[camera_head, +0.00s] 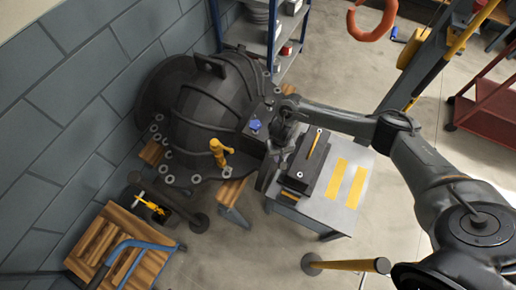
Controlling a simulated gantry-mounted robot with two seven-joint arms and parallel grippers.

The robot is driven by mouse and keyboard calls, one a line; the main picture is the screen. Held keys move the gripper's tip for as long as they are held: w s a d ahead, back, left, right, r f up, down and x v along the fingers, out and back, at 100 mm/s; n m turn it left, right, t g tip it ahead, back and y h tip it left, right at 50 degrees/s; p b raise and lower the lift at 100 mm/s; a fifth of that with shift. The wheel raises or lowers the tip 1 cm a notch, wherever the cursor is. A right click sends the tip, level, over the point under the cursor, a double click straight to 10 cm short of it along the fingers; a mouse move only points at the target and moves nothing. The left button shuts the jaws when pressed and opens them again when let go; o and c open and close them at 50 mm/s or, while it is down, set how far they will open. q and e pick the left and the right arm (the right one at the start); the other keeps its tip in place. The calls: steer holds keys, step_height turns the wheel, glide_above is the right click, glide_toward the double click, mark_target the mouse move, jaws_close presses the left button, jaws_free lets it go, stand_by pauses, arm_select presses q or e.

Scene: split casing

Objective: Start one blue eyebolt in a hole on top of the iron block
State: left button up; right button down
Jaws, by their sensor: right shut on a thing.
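A blue eyebolt (255,125) shows at the right side of the big dark casing (205,115), just left of my right gripper. My right gripper (270,165) is between the casing and the block, left of the block. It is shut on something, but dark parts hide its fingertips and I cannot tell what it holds. My left gripper is not in view.
The grey table (325,212) has two yellow strips right of the block. A yellow fitting (219,150) stands on the casing flange. A wooden-topped cart (105,245) stands at lower left, a shelf rack (283,35) behind, a red cart (490,110) at right.

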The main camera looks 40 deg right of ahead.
steer(key=s+d+f+m+b, duration=0.2)
steer(key=s+d+f+b, duration=0.2)
steer(key=s+d+f, duration=0.45)
steer(key=f+b, duration=0.2)
steer(key=b, duration=0.1)
steer(key=w+d+f+b, duration=0.1)
steer(key=f+b, duration=0.2)
steer(key=b, duration=0.1)
steer(key=f+b, duration=0.2)
steer(key=b, duration=0.1)
steer(key=shift+w+d+f+b, duration=0.2)
steer(key=shift+w+d+b, duration=0.1)
steer(key=shift+d, duration=0.1)
steer(key=shift+s+p, duration=0.1)
steer(key=shift+p, duration=0.2)
steer(key=shift+p, duration=0.45)
stand_by(0.7)
steer(key=shift+f, duration=0.4)
